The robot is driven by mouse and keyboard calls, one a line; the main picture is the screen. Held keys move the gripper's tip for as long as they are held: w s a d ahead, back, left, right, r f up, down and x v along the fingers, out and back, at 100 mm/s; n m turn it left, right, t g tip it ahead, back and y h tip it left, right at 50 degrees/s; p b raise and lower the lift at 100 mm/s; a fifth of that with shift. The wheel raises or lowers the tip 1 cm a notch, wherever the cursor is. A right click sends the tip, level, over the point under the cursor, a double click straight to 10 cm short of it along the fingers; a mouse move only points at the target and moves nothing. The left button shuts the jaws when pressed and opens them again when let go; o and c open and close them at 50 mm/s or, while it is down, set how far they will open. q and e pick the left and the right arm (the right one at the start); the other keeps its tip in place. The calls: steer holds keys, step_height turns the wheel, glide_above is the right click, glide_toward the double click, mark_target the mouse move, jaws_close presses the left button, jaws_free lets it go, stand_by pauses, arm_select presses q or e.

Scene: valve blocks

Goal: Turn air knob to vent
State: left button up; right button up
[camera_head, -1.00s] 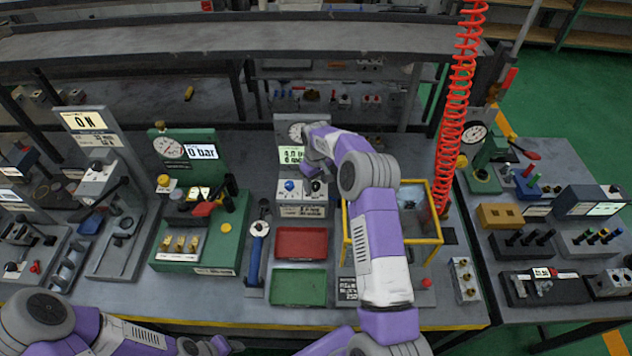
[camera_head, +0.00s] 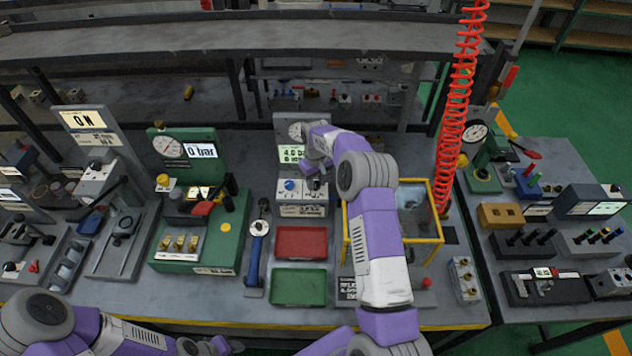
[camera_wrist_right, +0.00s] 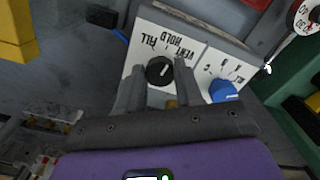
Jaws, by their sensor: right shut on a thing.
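The black air knob (camera_wrist_right: 159,70) sits on a white panel lettered FILL, HOLD and VENT, seen upside down in the right wrist view. A white mark shows on the knob; I cannot tell surely which word it points to. My right gripper (camera_wrist_right: 157,86) is shut on the knob, one finger on each side. In the head view my right gripper (camera_head: 315,172) is over the knob panel (camera_head: 302,197) and hides most of the knob. A blue knob (camera_wrist_right: 222,90) is beside it, also in the head view (camera_head: 291,185). My left gripper (camera_head: 218,346) is low at the bottom edge, its jaws unclear.
A gauge with a lit display (camera_head: 292,153) stands behind the panel. A red tray (camera_head: 301,242) and a green tray (camera_head: 299,287) lie in front. A yellow-framed box (camera_head: 438,212) stands to the right, close to my right arm. A blue-handled tool (camera_head: 256,250) lies left.

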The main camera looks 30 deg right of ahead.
mark_target(316, 184)
steer(key=m+b, duration=0.1)
steer(key=m, duration=0.3)
steer(key=shift+a+m, duration=0.1)
steer(key=shift+m, duration=1.6)
steer(key=o, duration=1)
steer(key=shift+o, duration=0.2)
steer(key=shift+r, duration=3.8)
